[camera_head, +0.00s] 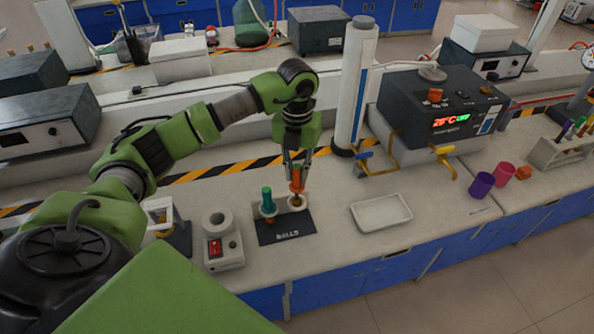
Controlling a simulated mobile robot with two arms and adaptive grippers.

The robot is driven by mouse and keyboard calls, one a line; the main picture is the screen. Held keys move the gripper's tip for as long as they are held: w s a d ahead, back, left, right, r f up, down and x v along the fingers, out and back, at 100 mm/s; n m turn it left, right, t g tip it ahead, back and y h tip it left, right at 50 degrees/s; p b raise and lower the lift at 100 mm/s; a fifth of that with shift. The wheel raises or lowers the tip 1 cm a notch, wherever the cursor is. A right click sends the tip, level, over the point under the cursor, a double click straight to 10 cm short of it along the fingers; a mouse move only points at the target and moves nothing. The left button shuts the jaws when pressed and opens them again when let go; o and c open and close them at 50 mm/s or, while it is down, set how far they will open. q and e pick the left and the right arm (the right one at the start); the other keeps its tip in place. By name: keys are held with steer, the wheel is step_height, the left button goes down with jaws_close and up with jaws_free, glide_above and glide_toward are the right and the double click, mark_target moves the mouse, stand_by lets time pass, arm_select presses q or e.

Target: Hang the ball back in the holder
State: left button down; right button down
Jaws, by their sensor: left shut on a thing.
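My left gripper (297,165) points straight down and is shut on an orange piece (295,182). The orange piece is upright, directly over the right-hand of two pale round seats on a dark mat (270,238). A small dark-gold part shows at its lower end, at the seat; I cannot tell whether it touches. A teal piece (267,198) stands upright in the left-hand seat. Which part is the ball is too small to tell. My right gripper is not in view.
A white switch box (222,250) stands left of the mat, and a shallow white tray (381,213) lies right of it. A tall white cylinder (355,85) and a dark heating bath (430,110) stand behind. Purple (481,185) and pink (503,174) cups are farther right.

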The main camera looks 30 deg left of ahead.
mark_target(297, 186)
arm_select(q)
steer(key=shift+f+b, duration=1.1)
steer(key=shift+f, duration=0.35)
steer(key=shift+f+b, duration=0.95)
steer(key=shift+f, duration=0.4)
steer(key=c, duration=1.4)
jaws_free()
steer(key=shift+c, duration=0.2)
steer(key=shift+r+p, duration=2.4)
steer(key=shift+r, duration=1.15)
